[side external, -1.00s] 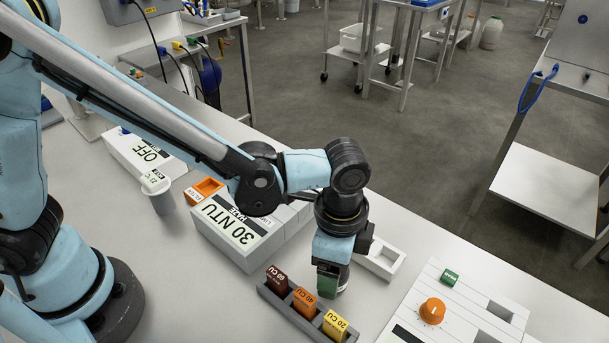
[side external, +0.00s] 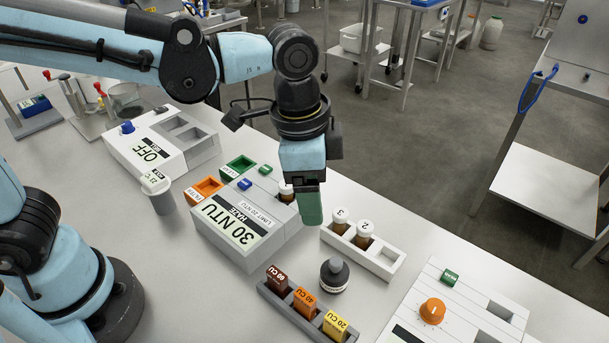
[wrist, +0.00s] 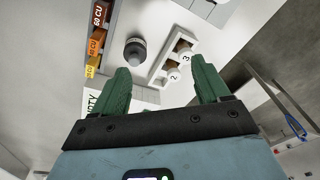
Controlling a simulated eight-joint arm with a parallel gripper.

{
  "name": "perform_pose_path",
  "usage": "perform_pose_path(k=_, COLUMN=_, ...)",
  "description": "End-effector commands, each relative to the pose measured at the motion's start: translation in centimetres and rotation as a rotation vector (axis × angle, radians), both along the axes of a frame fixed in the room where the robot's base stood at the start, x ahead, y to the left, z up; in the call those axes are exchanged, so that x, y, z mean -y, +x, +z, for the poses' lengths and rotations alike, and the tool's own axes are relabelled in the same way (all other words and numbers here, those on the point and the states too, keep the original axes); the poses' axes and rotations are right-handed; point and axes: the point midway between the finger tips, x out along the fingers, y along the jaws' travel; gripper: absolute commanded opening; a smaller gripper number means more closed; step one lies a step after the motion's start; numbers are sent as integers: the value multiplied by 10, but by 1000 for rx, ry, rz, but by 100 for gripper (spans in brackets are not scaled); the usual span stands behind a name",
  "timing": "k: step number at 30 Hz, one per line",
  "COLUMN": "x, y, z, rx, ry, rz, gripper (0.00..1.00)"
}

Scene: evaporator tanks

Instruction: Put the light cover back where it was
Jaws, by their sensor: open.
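A black, round, cap-like piece (side external: 335,274) with a pale label, which looks like the light cover, stands upright on the bench between the grey colour-block holder and the white vial rack. It also shows in the wrist view (wrist: 135,48). The haze meter (side external: 240,222), reading 30 NTU, is left of it. A white-capped vial (side external: 287,190) shows at the meter's back right, partly hidden by my gripper (side external: 312,208). My gripper is beside the meter's right end, above the bench. In the wrist view its green fingers (wrist: 160,68) are apart and empty.
The white rack (side external: 390,262) holds vials marked 3 and 2 and has an empty slot. The grey holder (side external: 278,303) carries brown, orange and yellow blocks. A panel with an orange knob (side external: 432,311) is at right.

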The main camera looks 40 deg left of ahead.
Motion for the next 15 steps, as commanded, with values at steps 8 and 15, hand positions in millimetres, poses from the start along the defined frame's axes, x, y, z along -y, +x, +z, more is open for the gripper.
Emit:
perform_pose_path(k=8, x=-109, y=-3, z=8, rx=212, ry=-144, rz=480, gripper=75)
perform_pose_path(k=15, x=-171, y=-17, z=1, rx=377, ry=-240, rz=794, gripper=75)
